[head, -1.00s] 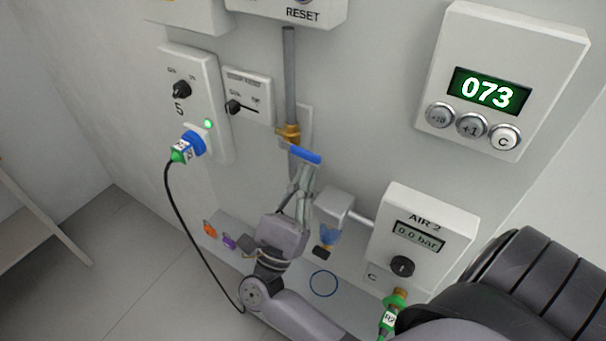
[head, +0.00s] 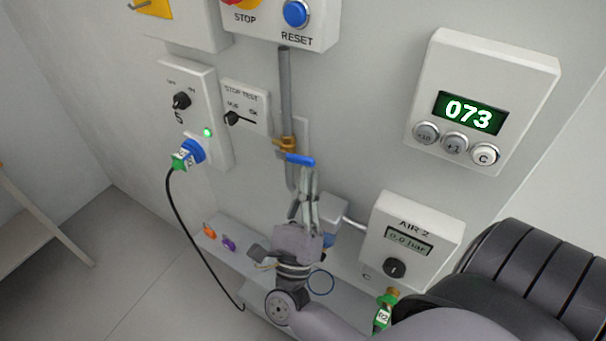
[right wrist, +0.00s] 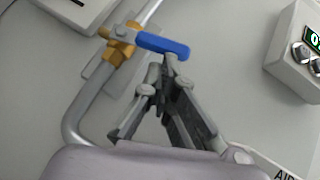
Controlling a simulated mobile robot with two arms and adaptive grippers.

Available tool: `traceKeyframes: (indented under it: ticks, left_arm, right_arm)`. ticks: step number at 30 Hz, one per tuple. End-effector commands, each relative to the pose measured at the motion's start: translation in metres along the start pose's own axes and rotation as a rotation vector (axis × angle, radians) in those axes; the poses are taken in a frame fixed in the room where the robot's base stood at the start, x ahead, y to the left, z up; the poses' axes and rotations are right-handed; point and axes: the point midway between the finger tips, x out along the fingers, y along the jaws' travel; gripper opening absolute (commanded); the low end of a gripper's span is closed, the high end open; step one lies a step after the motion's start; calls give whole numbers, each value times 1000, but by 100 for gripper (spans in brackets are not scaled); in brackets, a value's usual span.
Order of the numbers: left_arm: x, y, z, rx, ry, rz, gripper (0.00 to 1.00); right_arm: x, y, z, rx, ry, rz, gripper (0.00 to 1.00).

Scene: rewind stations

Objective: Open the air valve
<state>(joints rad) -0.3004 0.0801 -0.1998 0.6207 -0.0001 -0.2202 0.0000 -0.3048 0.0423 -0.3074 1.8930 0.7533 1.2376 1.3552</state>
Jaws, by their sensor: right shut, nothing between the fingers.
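The air valve is a brass body (head: 286,143) with a blue lever handle (head: 301,160) on a grey vertical pipe. The handle points right, across the pipe. The right wrist view also shows the brass body (right wrist: 118,50) and the blue handle (right wrist: 163,45). My right gripper (head: 309,170) is just below the handle's outer right end. Its fingers are shut with nothing between them. In the right wrist view the fingertips (right wrist: 166,70) are close under the handle; I cannot tell whether they touch it. My left gripper is not in view.
The AIR 2 box (head: 410,238) at the right reads 0.0 bar. A counter box (head: 485,100) shows 073. A shelf (head: 262,262) juts out below, behind my right arm.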

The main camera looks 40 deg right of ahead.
Motion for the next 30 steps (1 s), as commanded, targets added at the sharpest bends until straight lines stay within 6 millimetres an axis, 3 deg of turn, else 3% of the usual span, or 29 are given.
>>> traceKeyframes:
  ticks: [1,12,18,30]
  left_arm:
    - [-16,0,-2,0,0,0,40]
    - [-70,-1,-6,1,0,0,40]
    - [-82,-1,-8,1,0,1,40]
    - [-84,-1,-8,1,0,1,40]
  right_arm:
    - [7,-6,7,-32,0,33,0]
    - [21,-19,21,-281,1,280,0]
    - [28,-20,27,-317,0,315,0]
    - [43,-19,42,-313,1,311,0]
